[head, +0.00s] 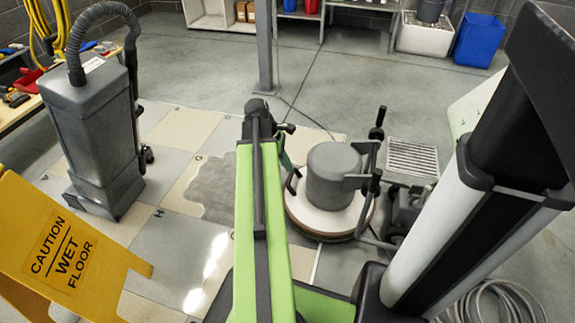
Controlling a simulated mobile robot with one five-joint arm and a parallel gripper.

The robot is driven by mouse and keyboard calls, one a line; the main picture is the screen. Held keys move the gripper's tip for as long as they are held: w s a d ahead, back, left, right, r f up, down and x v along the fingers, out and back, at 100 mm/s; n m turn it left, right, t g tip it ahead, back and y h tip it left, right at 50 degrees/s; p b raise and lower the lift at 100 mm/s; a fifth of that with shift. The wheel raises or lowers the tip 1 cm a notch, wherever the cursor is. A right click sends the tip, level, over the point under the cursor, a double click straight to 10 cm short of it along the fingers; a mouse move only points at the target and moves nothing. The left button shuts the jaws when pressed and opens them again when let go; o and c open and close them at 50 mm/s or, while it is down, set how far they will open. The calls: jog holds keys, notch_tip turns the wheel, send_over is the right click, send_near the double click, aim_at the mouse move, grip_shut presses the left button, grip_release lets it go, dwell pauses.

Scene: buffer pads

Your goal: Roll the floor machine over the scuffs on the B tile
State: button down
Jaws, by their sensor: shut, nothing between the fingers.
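The floor machine (333,178) stands right of centre, with a grey round motor, a wide pale skirt on the floor and dark handles on its right. My green arm crosses the middle in front of the tiles. The dark end of my gripper (293,181) shows only partly past the arm, at the machine's left side; it looks shut and empty. I cannot tell if it touches the machine. I cannot make out a B.
A yellow wet-floor sign (68,255) fills the lower left. A tall grey vacuum (98,125) stands at the left, beside a workbench. A post (264,45) rises behind my arm. A floor grate (412,157) and a coiled hose (495,302) lie right. Open concrete lies behind.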

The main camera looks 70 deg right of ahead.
jog(key=c, duration=2.1)
grip_release()
jog(key=o, duration=1)
jog(key=p+v, duration=1.6)
jog(key=v, duration=0.1)
jog(key=shift+r, duration=0.2)
